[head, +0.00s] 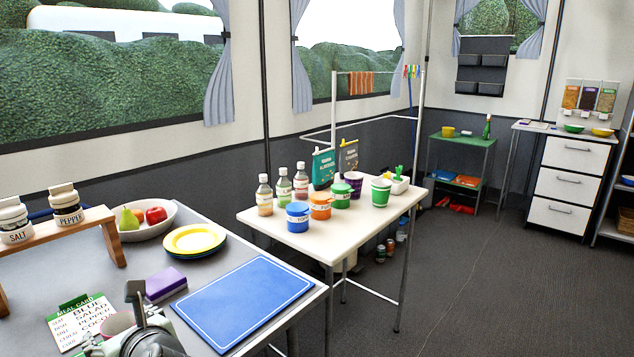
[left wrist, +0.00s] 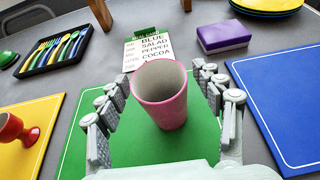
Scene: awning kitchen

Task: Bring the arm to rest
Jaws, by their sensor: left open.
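My left gripper (head: 135,325) is low over the near edge of the grey table (head: 45,275). In the left wrist view my left gripper (left wrist: 160,88) is open, with fingers on both sides of a pink cup (left wrist: 172,108). The cup stands upright on a green mat (left wrist: 75,150); I cannot tell whether the fingers touch it. In the head view the pink cup (head: 116,322) is partly hidden behind the gripper. My right gripper is not in view.
A meal card (head: 82,318), purple sponge (head: 165,285) and blue mat (head: 243,300) lie close by. A cutlery tray (left wrist: 55,52) and red egg cup (left wrist: 15,130) are left in the wrist view. A white table (head: 365,222) holds bottles and cups. The floor at right is clear.

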